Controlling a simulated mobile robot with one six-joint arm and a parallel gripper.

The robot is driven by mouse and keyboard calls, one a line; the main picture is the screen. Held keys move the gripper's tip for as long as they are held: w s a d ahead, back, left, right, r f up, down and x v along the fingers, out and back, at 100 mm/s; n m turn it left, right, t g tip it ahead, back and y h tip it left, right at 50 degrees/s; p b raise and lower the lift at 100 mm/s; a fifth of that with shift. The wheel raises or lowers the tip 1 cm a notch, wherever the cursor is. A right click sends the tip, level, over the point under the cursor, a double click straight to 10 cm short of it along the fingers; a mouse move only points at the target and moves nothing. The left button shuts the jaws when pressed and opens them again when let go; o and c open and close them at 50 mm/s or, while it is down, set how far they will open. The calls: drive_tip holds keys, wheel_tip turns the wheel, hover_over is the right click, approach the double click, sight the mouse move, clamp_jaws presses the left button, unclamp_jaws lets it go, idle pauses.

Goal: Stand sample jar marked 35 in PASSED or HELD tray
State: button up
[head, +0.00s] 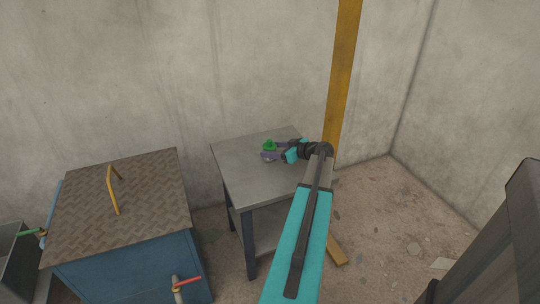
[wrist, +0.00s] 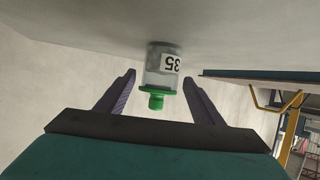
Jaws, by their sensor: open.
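The sample jar (wrist: 161,70) is clear with a green lid and a white label reading 35. It shows upside down in the wrist view and stands upright on the grey metal table (head: 238,180). In the head view its green lid (head: 269,146) shows between the purple fingers, and most of its body is hidden. My gripper (wrist: 159,75) is open, with one finger on each side of the jar and a visible gap on both sides. It also shows over the table in the head view (head: 274,150). Neither view shows a PASSED or HELD tray.
A blue cabinet with a brown tread-plate top (head: 120,205) and yellow handle (head: 112,190) stands left of the table. A yellow post (head: 343,75) rises behind the table's right side. A red-handled valve (head: 186,282) is at the front. Open floor lies to the right.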

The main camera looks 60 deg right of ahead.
drive_tip(key=shift+w+f, duration=0.1)
drive_tip(key=shift+w, duration=0.1)
drive_tip(key=shift+x, duration=2.6)
drive_tip(key=shift+c, duration=0.4)
clamp_jaws()
